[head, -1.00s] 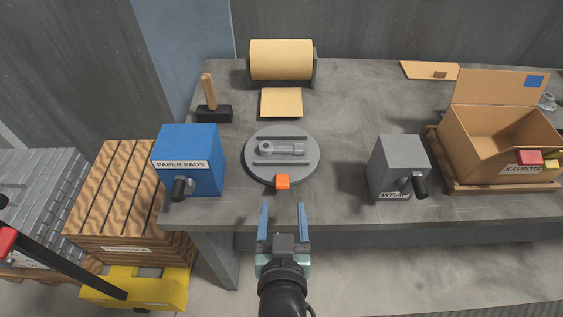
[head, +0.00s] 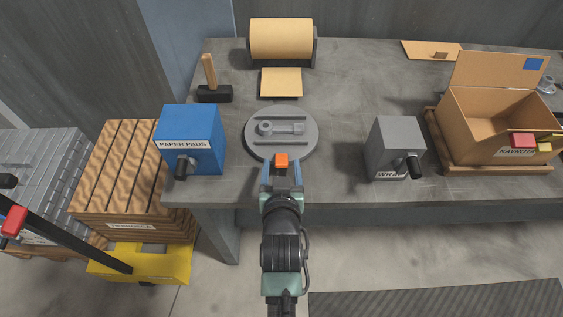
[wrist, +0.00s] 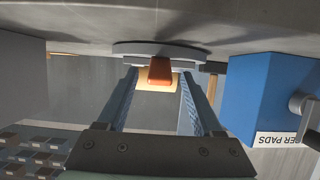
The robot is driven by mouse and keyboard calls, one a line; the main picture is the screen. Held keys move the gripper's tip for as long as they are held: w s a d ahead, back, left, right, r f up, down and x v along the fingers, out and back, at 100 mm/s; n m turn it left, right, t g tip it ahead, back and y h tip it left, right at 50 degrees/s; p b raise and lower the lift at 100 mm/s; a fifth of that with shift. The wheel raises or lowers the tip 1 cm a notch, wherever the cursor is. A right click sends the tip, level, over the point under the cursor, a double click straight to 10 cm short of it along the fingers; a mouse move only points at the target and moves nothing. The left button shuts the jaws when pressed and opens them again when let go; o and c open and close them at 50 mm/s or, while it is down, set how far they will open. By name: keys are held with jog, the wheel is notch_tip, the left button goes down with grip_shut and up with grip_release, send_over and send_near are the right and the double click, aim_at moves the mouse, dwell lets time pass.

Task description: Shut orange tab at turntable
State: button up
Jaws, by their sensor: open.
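The orange tab (head: 281,160) sits at the front edge of the round grey turntable (head: 257,150). A grey metal part (head: 282,128) lies on the turntable. My gripper (head: 281,172) is open, with its two blue fingers pointing at the turntable's front edge, one on each side of the tab as seen from the head. In the wrist view the orange tab (wrist: 160,71) shows between the two finger tips, under the turntable rim (wrist: 165,48). Whether the fingers touch the tab cannot be told.
A mallet (head: 213,93), paper roll (head: 282,38) and cardboard box (head: 490,125) are on the table. The bench between turntable and WRAP box is clear.

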jog(key=shift+x, duration=0.85)
grip_shut()
